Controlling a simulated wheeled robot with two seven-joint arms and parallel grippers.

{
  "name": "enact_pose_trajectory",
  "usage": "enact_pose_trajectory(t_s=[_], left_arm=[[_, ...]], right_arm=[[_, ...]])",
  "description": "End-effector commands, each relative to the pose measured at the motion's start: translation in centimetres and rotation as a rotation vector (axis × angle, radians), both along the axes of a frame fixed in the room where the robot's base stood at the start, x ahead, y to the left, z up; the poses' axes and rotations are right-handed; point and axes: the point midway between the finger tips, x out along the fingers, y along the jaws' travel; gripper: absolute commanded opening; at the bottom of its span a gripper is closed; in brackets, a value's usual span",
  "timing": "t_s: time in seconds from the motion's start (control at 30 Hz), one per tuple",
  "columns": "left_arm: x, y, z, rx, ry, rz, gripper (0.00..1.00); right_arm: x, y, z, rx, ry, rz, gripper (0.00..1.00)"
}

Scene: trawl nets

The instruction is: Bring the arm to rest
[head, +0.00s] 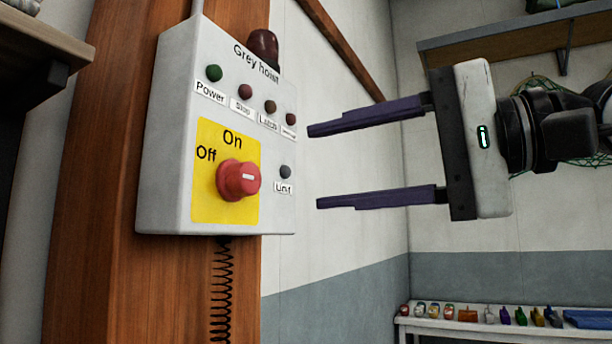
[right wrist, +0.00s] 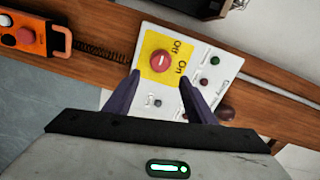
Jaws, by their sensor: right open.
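My right gripper (head: 315,166) comes in from the right in the head view. Its two purple fingers are apart with nothing between them, and they point left at the control box. In the right wrist view, the open fingers (right wrist: 157,82) point toward the box's face, apart from the red knob. The grey control box (head: 172,130) is fixed to a wooden post. Its red rotary knob (head: 238,180) sits on a yellow plate marked On and Off; the knob's white mark lies about level. The box also shows in the right wrist view (right wrist: 205,60). My left gripper is not in view.
A coiled cord (head: 221,290) hangs below the box. An orange box (right wrist: 28,35) with a red button is at upper left in the right wrist view. A shelf (head: 510,38) and a low bench (head: 440,323) with several small items stand behind at right.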

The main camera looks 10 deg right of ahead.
Motion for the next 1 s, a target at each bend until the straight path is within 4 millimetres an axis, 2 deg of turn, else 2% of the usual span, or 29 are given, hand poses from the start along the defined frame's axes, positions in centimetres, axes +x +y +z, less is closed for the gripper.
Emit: enact_pose_trajectory(t_s=[0.13,0.67,0.77,0.87,1.0], left_arm=[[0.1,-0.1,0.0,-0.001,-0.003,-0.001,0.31],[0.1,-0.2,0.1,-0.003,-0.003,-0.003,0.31],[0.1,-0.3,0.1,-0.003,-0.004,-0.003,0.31],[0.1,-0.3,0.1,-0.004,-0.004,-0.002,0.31],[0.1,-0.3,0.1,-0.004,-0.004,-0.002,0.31]], right_arm=[[-0.5,-0.6,0.0,0.000,-0.001,0.000,0.50],[-0.4,-0.5,-0.1,0.003,0.006,0.005,0.50],[0.0,0.3,-1.3,0.037,0.065,0.043,0.50],[0.8,2.2,-4.0,0.132,0.215,0.140,0.50],[1.7,4.9,-8.5,0.372,0.554,0.322,0.50]])
